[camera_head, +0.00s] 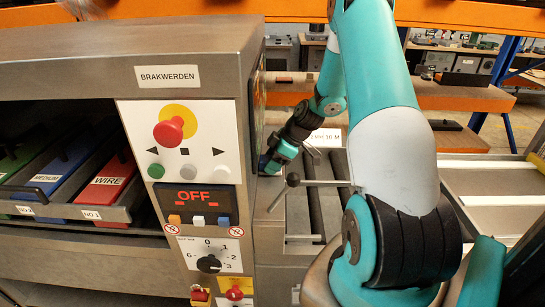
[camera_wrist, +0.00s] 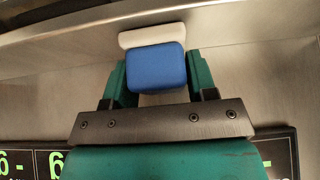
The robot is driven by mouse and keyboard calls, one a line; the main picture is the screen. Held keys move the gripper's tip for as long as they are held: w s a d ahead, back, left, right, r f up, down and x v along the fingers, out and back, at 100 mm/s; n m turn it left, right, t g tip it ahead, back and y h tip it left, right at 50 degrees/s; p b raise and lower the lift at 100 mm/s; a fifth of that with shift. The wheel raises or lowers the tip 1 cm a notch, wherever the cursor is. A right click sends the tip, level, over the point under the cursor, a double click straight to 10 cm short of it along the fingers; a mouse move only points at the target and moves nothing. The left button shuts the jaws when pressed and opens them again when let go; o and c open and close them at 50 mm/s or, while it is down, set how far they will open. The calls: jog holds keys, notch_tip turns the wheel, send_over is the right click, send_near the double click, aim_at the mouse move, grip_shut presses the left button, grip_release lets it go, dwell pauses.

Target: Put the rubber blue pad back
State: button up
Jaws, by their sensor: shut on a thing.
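The blue pad (camera_wrist: 157,68) sits between the two green fingers of my gripper (camera_wrist: 158,80) in the wrist view. My gripper is shut on it. A pale, rounded block (camera_wrist: 152,36) shows just beyond the pad, against the metal surface; I cannot tell whether the pad touches it. In the head view my gripper (camera_head: 265,165) is at the right side of the grey machine, beside its side wall. The pad is mostly hidden there, with only a small bluish bit near the fingertips.
The machine's front has a red button (camera_head: 169,131) and an OFF display (camera_head: 196,197). A lever with a round knob (camera_head: 293,180) stands close below my gripper, over dark rollers (camera_head: 325,205). Open drawers with coloured lids (camera_head: 105,182) are at the left.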

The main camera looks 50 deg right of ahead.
jog(key=shift+f, duration=0.1)
jog(key=shift+f+b, duration=0.15)
jog(key=shift+b, duration=0.15)
jog(key=o, duration=1.1)
jog(key=shift+r, duration=0.2)
jog(key=b+v, duration=0.2)
jog(key=v, duration=1)
